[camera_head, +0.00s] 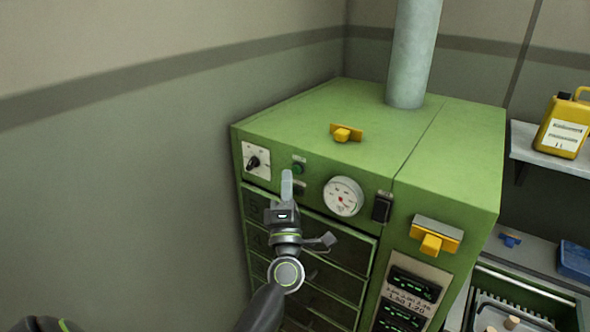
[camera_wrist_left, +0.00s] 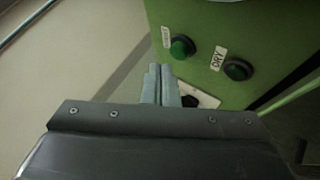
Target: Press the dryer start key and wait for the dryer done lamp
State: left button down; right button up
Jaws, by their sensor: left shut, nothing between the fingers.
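The green dryer cabinet (camera_head: 450,185) stands against the wall corner. In the left wrist view, one (camera_wrist_left: 182,46) has a label too blurred to read, and the other, darker one (camera_wrist_left: 237,69) has a label reading DRY. Only one green fitting (camera_head: 298,169) shows clearly in the head view. I cannot tell which is the start key and which the lamp, nor whether either is lit. My left gripper (camera_head: 287,185) is shut and empty in front of the panel, its fingertips (camera_wrist_left: 160,72) beside the fittings; contact is not visible.
A black knob (camera_head: 254,162) on a white plate sits left of the gripper. A round gauge (camera_head: 343,196) and a black switch (camera_head: 382,207) are to the right. Drawers (camera_head: 335,240) lie below. A yellow jug (camera_head: 563,125) stands on a right-hand shelf.

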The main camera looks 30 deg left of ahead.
pick_arm(q)
jog(key=s+p, duration=0.1)
jog(key=s, duration=0.4)
jog(key=shift+a, duration=0.2)
dwell(0.9)
